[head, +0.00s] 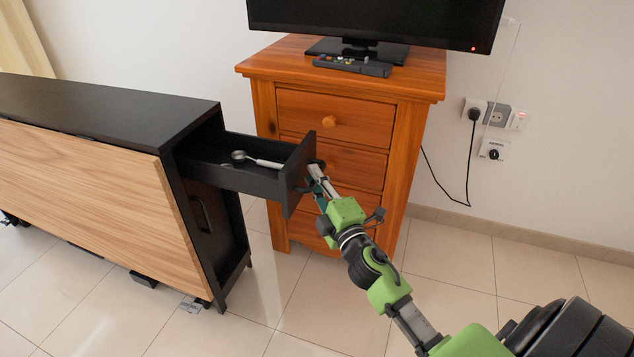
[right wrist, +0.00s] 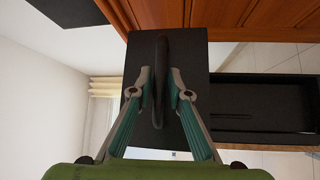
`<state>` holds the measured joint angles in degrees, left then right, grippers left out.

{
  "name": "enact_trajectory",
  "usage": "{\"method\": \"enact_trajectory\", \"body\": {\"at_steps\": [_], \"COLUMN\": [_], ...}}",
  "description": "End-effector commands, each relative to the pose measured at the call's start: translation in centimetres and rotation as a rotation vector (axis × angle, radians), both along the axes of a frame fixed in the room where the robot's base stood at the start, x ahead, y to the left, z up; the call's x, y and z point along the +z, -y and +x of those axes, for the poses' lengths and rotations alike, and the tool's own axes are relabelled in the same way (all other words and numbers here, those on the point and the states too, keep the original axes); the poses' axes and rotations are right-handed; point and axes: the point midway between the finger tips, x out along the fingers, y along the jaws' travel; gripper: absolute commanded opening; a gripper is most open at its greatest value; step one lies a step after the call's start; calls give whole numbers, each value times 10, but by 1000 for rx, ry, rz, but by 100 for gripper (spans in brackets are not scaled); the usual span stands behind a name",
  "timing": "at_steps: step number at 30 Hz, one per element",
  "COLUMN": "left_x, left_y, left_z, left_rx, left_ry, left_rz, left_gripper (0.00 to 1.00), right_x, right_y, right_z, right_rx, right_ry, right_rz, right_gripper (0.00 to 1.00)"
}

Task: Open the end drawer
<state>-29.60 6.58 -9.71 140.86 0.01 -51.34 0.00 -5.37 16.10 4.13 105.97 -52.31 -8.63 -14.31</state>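The black end drawer (head: 240,178) is pulled well out of the end of the black cabinet (head: 110,108). A metal ladle-like utensil (head: 262,162) lies in it. My right gripper (head: 313,180) is at the outer face of the drawer front (head: 299,172). My left gripper is in no view.
A wooden chest (head: 335,118) stands close behind the open drawer, with a television (head: 375,20) and a remote-like device (head: 352,66) on top. A lower front with a handle (head: 203,214) is below the drawer. Tiled floor (head: 300,300) in front is clear.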

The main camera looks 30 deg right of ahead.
Motion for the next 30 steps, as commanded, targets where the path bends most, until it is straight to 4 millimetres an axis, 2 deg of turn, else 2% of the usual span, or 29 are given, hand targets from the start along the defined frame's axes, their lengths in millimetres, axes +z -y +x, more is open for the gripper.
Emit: {"method": "enact_trajectory", "body": {"at_steps": [5,15,19,24,30], "left_x": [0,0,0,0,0], "left_y": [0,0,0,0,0], "left_z": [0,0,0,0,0], "left_rx": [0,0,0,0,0], "left_ry": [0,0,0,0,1], "left_rz": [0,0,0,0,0], "left_gripper": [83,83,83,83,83], "right_x": [-3,-13,-16,-17,-17], "right_y": [-2,-10,-13,-15,-16], "right_z": [-14,-81,-101,-115,-118], "right_rx": [0,-3,-1,-1,1], "right_ry": [-2,-4,-3,-1,0], "right_rz": [2,4,2,1,-1], "right_gripper": [17,17,17,17,17]}}
